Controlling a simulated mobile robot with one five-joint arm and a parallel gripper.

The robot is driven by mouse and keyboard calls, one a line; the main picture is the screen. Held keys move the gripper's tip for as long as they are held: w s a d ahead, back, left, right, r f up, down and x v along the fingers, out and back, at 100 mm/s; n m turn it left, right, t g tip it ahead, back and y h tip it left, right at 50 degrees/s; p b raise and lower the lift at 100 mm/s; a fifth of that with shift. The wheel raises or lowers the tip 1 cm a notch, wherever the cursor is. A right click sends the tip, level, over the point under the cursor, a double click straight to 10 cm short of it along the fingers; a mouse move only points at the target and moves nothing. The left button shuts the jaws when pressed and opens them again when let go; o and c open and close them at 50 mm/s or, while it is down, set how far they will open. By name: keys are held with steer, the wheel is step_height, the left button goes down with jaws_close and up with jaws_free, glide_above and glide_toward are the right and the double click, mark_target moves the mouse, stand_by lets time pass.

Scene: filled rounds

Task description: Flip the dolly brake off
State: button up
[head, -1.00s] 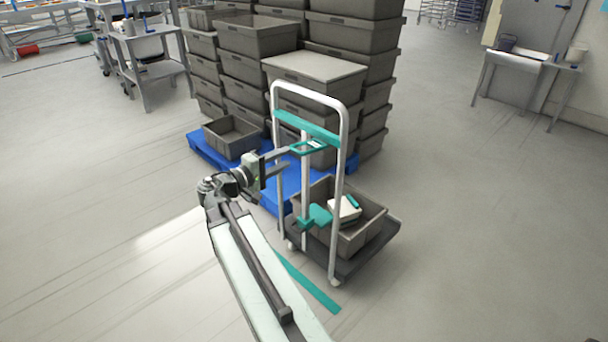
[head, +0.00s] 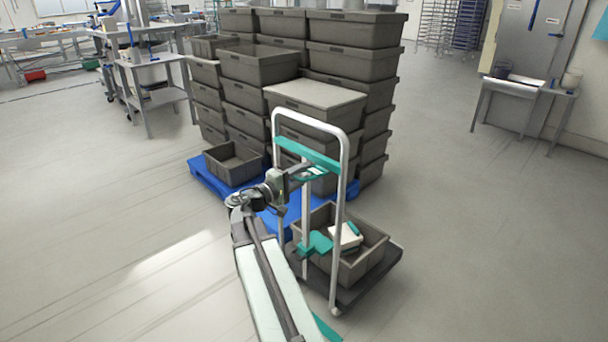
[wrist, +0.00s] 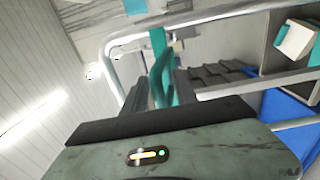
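The dolly (head: 340,215) has an upright pale metal handle frame with a teal crossbar (head: 308,156). A teal loop-shaped lever (head: 319,172) sticks out just below the crossbar; in the wrist view the loop (wrist: 161,72) shows edge-on. A teal bracket (head: 316,243) sits low near the dolly's deck.
A grey crate (head: 365,262) with a white and teal item (head: 346,237) stands on the dolly's dark deck. Behind it, tall stacks of grey crates (head: 262,66) stand on a blue pallet (head: 212,180). The floor is clear to the left and right.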

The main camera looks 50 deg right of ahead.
jaws_close()
stand_by(1.3)
